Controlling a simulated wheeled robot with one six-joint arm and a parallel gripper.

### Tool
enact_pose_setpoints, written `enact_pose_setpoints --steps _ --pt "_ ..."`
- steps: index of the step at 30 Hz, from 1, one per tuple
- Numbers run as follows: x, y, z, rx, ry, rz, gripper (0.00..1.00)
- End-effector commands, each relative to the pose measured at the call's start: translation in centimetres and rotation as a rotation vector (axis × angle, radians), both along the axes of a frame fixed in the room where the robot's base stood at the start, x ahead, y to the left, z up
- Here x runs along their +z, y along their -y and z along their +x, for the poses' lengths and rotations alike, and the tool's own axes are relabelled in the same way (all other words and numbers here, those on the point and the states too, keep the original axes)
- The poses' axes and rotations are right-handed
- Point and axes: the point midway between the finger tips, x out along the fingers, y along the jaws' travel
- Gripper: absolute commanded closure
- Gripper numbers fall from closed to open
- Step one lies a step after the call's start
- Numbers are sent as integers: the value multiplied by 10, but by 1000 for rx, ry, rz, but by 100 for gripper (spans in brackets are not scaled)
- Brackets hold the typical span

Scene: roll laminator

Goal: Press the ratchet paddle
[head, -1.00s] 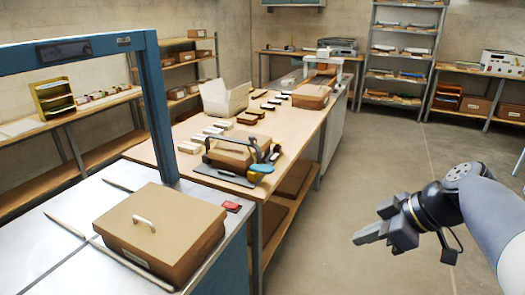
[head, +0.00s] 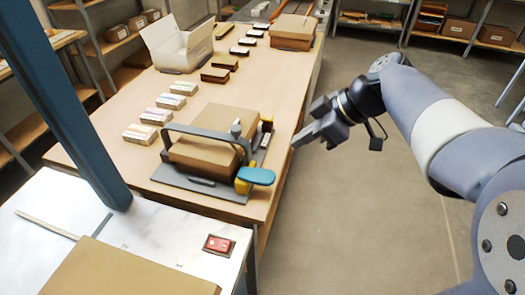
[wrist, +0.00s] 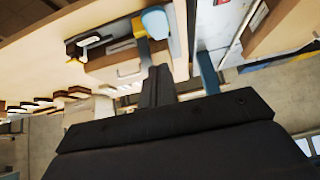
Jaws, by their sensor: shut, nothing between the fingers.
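The ratchet paddle (head: 258,175) is a blue, rounded lever with a yellow part at its left end. It sticks out at the right front corner of a dark-based press device (head: 205,190) with a grey bar handle and a brown block. My gripper (head: 297,143) is shut and empty, up and right of the paddle in the head view, apart from it, by the table's right edge. In the tilted wrist view the paddle (wrist: 156,22) shows at the top, just beyond the tips of my shut fingers.
The wooden table (head: 118,105) also holds pale and dark small blocks, an open white box (head: 178,45) and a brown box (head: 292,30). A blue post (head: 80,110) and a white bench with a red switch (head: 218,244) stand at left front. Open floor lies right.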

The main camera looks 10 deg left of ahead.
Motion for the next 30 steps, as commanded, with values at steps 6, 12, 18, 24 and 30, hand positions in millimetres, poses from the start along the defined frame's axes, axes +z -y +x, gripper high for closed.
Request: enact_pose_setpoints --steps 6,12,18,24,30 --pt "0 0 0 0 0 0 100" --pt "0 0 0 0 0 0 100" --pt "-11 -10 1 3 -2 0 100" --pt "-41 -35 3 5 -5 0 100" --pt "-73 -62 8 4 -5 0 100"
